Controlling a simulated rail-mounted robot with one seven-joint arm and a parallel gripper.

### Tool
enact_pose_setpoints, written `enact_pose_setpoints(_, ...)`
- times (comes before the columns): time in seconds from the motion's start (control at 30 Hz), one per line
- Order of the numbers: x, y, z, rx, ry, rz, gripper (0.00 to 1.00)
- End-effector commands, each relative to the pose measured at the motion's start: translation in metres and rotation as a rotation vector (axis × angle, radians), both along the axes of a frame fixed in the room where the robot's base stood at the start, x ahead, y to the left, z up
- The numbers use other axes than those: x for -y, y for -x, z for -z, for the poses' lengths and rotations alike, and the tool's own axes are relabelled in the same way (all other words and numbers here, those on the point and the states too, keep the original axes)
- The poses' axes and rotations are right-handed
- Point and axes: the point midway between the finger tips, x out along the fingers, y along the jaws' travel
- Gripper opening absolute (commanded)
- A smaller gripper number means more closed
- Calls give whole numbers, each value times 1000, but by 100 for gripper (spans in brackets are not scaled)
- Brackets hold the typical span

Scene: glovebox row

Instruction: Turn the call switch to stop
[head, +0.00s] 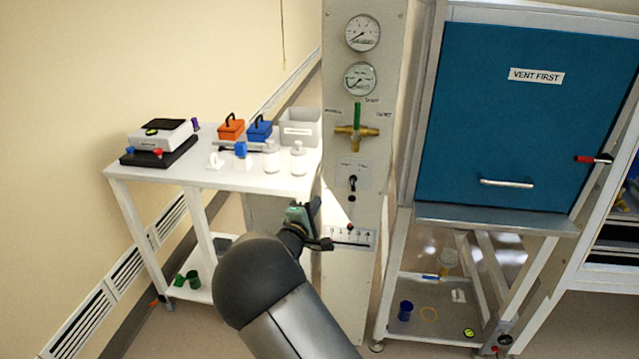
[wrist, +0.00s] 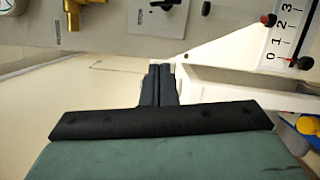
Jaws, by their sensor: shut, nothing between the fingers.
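A small black switch (head: 352,183) sits on a light plate on the tall grey panel (head: 362,285), below the brass valve. Its labels are too small to read in the head view. The black switch also shows at the top edge of the wrist view (wrist: 165,4), partly cut off by the frame. My gripper (head: 316,204) is in front of the panel, left of and slightly below the switch in the head view. In the wrist view its black fingers (wrist: 161,70) are together and empty, pointing towards the panel, apart from the switch.
A brass valve with a green handle (head: 357,128) and two gauges are above the switch. A numbered scale strip (head: 350,237) with small knobs is below it. A white cart (head: 215,177) with boxes and bottles stands left; a blue-doored cabinet (head: 520,120) stands right.

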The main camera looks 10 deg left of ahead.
Motion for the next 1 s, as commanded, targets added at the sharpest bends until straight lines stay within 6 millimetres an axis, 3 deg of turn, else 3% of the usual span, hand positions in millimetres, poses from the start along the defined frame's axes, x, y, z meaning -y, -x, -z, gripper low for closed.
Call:
enact_pose_setpoints(0.5, 24, -93, -5, 1, -3, 0, 0)
enact_pose_setpoints(0.7, 51, -91, -11, -1, -1, -1, 0)
enact_pose_setpoints(1.0, 62, -90, -12, 0, -4, -3, 0)
